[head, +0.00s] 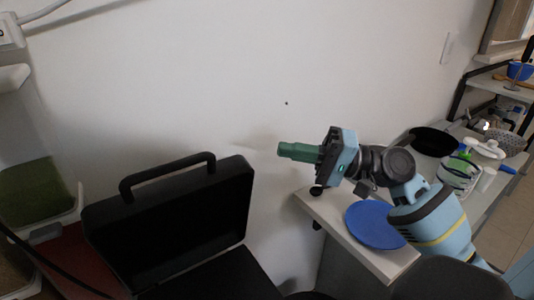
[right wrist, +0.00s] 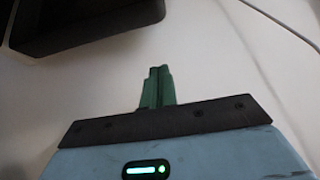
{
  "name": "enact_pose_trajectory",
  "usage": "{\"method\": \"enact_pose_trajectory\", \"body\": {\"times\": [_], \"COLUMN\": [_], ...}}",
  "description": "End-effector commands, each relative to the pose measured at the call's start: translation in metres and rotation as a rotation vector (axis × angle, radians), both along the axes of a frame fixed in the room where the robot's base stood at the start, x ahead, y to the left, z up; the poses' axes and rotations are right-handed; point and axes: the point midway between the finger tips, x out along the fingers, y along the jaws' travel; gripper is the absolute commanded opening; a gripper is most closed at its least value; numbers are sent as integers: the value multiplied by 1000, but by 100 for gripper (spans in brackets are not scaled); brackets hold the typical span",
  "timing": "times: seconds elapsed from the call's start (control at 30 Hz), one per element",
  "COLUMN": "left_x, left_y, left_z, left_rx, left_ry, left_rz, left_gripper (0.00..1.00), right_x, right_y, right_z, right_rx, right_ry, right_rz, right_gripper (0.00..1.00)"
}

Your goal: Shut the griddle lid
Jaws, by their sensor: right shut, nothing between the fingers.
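The black griddle lid (head: 185,220) stands raised and open in the head view, with its handle (head: 167,172) along the top edge. Part of the dark griddle base (head: 225,278) shows below it, cut off by the frame. My right gripper (head: 283,150) has green fingers, is shut and empty, and points left. It is up and to the right of the lid, apart from it. In the right wrist view the shut green fingers (right wrist: 158,78) show against the wall, with a black part (right wrist: 80,18), probably the lid, at the upper left. My left gripper is not in view.
A white shelf (head: 345,232) with a blue plate (head: 375,224) lies under my right arm. A black pan (head: 433,141), bottles and a bowl (head: 509,144) stand farther right. A green block (head: 38,190) sits in a white tray at the left.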

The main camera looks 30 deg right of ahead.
Motion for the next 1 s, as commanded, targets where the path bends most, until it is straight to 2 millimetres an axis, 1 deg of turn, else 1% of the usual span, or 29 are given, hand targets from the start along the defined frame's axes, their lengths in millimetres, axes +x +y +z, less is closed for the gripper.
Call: {"method": "enact_pose_trajectory", "body": {"times": [0.13,0.33,0.7,0.8,1.0], "left_x": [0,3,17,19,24], "left_y": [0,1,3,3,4], "left_z": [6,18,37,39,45], "left_rx": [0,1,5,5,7], "left_ry": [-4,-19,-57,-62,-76], "left_rz": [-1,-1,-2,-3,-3], "left_gripper": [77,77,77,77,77], "right_x": [9,28,59,49,32], "right_y": [12,36,77,75,75], "right_z": [6,13,20,13,9], "right_rx": [1,1,1,-1,0], "right_ry": [-5,-8,-7,-2,-1], "right_rz": [0,-1,-1,-1,-1], "right_gripper": [0,0,0,0,0]}}
